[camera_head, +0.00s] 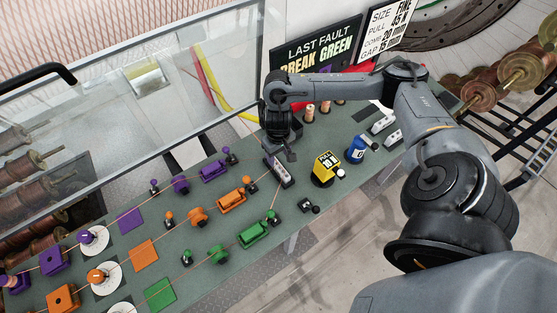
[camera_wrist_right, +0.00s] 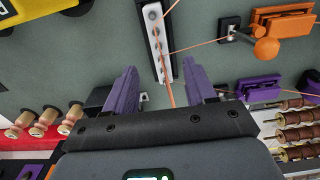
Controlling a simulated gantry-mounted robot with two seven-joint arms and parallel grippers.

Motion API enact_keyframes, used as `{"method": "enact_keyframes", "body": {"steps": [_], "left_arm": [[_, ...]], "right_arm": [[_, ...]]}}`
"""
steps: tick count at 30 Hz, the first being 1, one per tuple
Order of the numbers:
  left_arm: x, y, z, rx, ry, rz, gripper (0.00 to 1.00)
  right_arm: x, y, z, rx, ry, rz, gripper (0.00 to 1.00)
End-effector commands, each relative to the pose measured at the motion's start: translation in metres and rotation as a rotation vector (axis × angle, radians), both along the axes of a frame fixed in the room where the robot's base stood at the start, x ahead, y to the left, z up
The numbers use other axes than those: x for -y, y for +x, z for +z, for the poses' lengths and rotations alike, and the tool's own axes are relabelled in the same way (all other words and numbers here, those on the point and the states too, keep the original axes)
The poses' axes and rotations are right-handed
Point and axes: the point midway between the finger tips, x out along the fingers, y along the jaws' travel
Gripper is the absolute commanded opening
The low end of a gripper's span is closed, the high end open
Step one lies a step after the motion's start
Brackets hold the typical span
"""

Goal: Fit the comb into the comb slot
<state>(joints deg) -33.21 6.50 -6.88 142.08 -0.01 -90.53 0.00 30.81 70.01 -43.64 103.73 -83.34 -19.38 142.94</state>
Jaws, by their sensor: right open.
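A pale strip with a row of holes, seemingly the comb (camera_head: 279,172), lies in a dark narrow holder on the green bench. It also shows in the wrist view (camera_wrist_right: 155,38), where I cannot tell a separate comb slot from its dark holder. My right gripper (camera_head: 290,157) hangs just above the strip's far end. In the wrist view my right gripper (camera_wrist_right: 162,88) has its purple fingers apart, with nothing gripped; an orange thread runs between them. Two similar pale pieces with holes, an upper one (camera_head: 382,123) and a lower one (camera_head: 393,138), lie farther right. My left gripper is not in view.
Purple, orange (camera_head: 232,201) and green (camera_head: 253,234) thread blocks stand left, with taut threads. A glass panel (camera_head: 150,100) borders the bench.

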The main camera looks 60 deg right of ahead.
Motion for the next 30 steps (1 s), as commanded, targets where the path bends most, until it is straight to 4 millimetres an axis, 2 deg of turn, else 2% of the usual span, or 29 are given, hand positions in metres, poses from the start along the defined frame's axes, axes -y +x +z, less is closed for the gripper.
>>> {"method": "enact_keyframes", "body": {"steps": [1,6,11,14,17,20,21,23,24,27,30], "left_arm": [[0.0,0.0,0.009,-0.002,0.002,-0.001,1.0],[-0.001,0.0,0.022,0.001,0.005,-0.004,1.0],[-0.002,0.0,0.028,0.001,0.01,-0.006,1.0],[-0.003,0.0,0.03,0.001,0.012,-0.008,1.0],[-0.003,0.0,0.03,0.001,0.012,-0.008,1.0],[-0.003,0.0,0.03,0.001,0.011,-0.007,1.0],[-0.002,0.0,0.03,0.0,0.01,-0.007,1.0],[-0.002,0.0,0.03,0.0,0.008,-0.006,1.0],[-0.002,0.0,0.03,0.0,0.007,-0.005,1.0],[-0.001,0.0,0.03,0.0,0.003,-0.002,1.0],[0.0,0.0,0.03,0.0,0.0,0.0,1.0]], "right_arm": [[0.001,0.001,0.016,0.004,-0.002,0.002,0.55],[0.0,0.001,0.041,0.003,-0.001,0.002,0.55],[-0.002,0.001,0.053,0.003,0.002,0.006,0.55],[-0.015,0.004,0.05,0.022,0.014,0.058,0.55],[-0.049,0.014,0.038,0.081,0.047,0.188,0.55],[-0.109,0.027,0.022,0.195,0.096,0.387,0.55],[-0.138,0.031,0.017,0.257,0.119,0.47,0.55],[-0.184,0.036,0.014,0.362,0.144,0.589,0.55],[-0.215,0.038,0.016,0.437,0.155,0.657,0.55],[-0.275,0.04,0.03,0.615,0.145,0.766,0.55],[-0.306,0.038,0.05,0.732,0.085,0.79,0.55]]}}
